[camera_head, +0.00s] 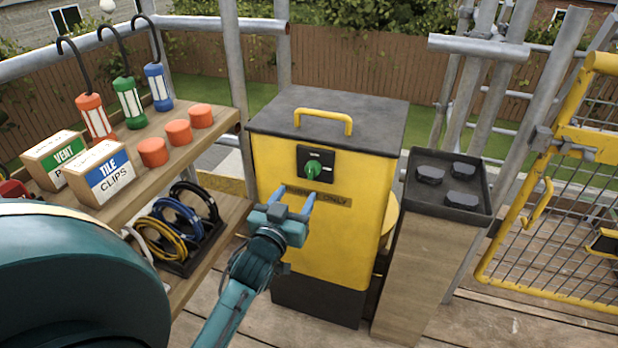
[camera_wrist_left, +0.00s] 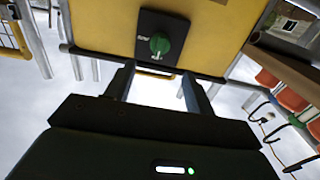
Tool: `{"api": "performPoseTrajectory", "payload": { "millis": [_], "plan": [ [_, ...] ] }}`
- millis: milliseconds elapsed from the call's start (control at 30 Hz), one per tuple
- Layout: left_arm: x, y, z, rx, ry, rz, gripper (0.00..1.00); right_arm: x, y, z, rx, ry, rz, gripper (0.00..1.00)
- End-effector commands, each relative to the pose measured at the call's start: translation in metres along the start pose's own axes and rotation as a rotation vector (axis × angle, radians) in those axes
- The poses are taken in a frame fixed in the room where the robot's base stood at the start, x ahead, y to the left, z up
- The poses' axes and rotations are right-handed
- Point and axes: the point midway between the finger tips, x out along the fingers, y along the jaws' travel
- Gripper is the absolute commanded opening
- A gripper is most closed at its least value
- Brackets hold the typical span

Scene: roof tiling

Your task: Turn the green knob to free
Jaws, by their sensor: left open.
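The green knob (camera_head: 314,168) sits on a black plate (camera_head: 327,158) on the front of a yellow cabinet (camera_head: 345,235) with a dark lid. In the left wrist view the knob (camera_wrist_left: 160,44) shows ahead of the fingers, with small white marks on the plate too small to read for certain. My left gripper (camera_head: 296,190) is open and empty, just below the knob and apart from it in the head view. Its two blue fingers point towards the cabinet front. My right gripper is not in view.
A wooden shelf (camera_head: 215,113) on the left holds lamps, orange pucks and boxes, with cable coils (camera_head: 175,222) below. A post with a black tray (camera_head: 450,212) stands right of the cabinet. A yellow mesh gate (camera_head: 560,235) is at far right.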

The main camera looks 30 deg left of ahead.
Motion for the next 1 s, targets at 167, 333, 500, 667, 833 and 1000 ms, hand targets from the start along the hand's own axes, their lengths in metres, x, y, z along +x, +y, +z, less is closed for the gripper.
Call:
{"api": "performPoseTrajectory", "payload": {
  "millis": [167, 333, 500, 667, 833, 1000],
  "plan": [
    [0.041, 0.001, 0.001, 0.002, 0.001, 0.001, 0.54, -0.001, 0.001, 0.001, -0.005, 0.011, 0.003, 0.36],
    [0.072, 0.001, 0.001, 0.001, 0.001, 0.001, 0.54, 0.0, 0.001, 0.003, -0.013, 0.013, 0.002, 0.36],
    [0.09, 0.001, 0.001, 0.001, -0.001, 0.001, 0.54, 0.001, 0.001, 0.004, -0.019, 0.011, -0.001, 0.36],
    [0.096, 0.001, 0.001, 0.001, -0.002, 0.001, 0.54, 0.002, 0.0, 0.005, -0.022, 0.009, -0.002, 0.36],
    [0.096, 0.001, 0.001, 0.001, -0.002, 0.001, 0.54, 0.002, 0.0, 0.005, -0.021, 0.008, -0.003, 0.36],
    [0.096, 0.001, 0.001, 0.001, -0.002, 0.001, 0.45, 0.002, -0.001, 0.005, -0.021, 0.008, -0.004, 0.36]
  ]
}}
